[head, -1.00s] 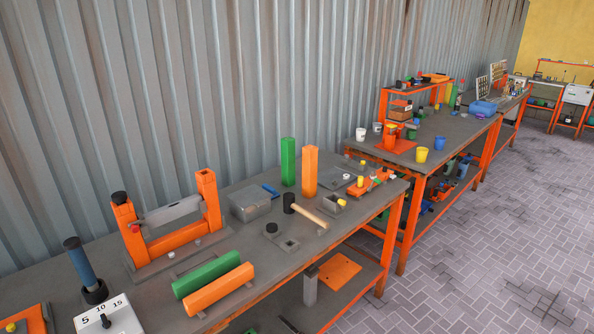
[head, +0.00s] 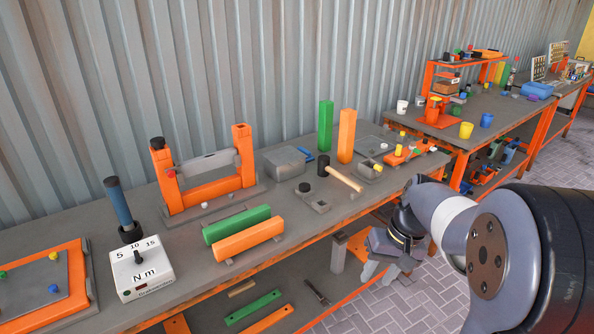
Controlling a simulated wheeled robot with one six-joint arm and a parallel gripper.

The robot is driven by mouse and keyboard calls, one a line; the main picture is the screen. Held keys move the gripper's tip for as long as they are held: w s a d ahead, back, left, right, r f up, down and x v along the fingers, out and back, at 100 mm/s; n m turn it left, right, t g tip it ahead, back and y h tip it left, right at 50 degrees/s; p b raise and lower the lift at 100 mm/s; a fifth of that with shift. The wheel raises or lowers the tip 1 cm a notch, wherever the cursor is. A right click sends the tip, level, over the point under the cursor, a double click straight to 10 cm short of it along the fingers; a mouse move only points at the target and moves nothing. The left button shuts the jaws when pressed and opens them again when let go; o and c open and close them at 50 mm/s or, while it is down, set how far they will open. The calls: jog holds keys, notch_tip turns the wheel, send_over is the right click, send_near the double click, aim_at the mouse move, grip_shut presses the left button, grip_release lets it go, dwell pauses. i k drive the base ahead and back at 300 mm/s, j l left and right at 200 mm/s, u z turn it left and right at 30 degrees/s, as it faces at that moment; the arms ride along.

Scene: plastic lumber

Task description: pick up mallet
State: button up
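The mallet, with a black head (head: 323,166) and a pale wooden handle (head: 346,180), lies on the near workbench, its handle running right and toward the front edge. My gripper (head: 376,276) hangs in front of the bench edge, lower right of the mallet and apart from it. Its two fingers are spread and nothing shows between them.
Green (head: 326,126) and orange (head: 347,136) upright bars stand behind the mallet. A small grey block (head: 314,198) lies left of it and a grey box (head: 285,161) behind left. Green (head: 237,224) and orange (head: 248,240) bars lie further left. A second bench stands beyond.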

aim_at(324, 170)
jog(key=i+l+u, duration=0.55)
jog(key=u, duration=0.15)
jog(key=i+l+u, duration=0.35)
jog(key=i+l, duration=0.15)
jog(key=l, duration=0.25)
jog(key=i+l, duration=0.15)
jog(key=l, duration=0.25)
jog(key=i+l+u, duration=0.1)
jog(key=l, duration=0.3)
jog(key=i+l, duration=0.2)
jog(key=l, duration=0.2)
